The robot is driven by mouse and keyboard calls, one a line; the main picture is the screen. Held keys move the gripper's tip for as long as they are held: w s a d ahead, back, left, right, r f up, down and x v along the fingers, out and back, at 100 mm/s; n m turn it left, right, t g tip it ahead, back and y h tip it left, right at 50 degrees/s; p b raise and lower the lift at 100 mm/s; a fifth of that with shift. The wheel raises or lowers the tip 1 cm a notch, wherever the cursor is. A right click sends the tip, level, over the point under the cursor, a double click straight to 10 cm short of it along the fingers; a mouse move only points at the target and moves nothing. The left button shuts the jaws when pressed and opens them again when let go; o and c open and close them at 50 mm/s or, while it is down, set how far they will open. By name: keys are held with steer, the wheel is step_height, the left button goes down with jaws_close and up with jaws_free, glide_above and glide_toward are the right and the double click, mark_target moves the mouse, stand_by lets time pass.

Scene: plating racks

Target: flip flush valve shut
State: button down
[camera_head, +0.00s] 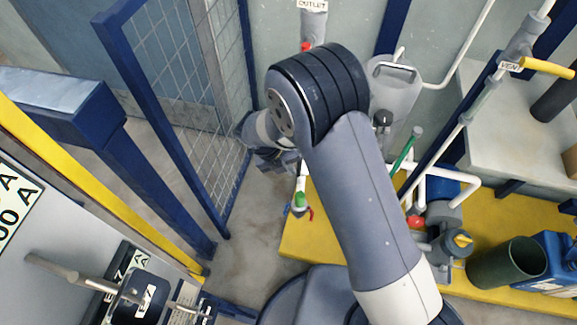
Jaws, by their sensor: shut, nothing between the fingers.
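My gripper (277,160) points down and away beyond my arm's elbow, partly hidden behind my own arm links. Its fingers are small and dark here, and it holds nothing that I can see. Just below it is a small valve (300,203) with a green body and a red lever, on a white vertical pipe; a gap or contact between them cannot be judged. No label reading "flush" is legible, so I cannot tell which valve is the flush valve. Another valve, labelled VEN, has a yellow handle (547,67) at the upper right.
A blue-framed mesh gate (185,90) stands left of my gripper. A grey filter housing (393,90) and white pipes stand to the right, above a yellow platform (330,242). A dark green cylinder (505,263) and blue container (555,262) sit at right. Grey floor shows between gate and platform.

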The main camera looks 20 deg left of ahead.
mark_target(298, 173)
steer(key=shift+d+f+h+p, duration=0.1)
steer(key=shift+h+p, duration=0.25)
steer(key=shift+h, duration=0.25)
steer(key=shift+d+f+h+p, duration=0.25)
steer(key=shift+h+p, duration=0.15)
steer(key=shift+h, duration=0.5)
steer(key=d+h, duration=0.1)
steer(key=h, duration=0.1)
steer(key=d+t+h, duration=0.1)
steer(key=h, duration=0.1)
steer(key=shift+w+f+n, duration=0.1)
steer(key=shift+f+n, duration=0.2)
steer(key=shift+f, duration=0.05)
steer(key=shift+w+d+r, duration=0.1)
steer(key=shift+d+r, duration=0.1)
steer(key=shift+d, duration=0.2)
stand_by(0.4)
steer(key=v, duration=1)
steer(key=shift+a+r, duration=0.2)
steer(key=shift+a, duration=0.1)
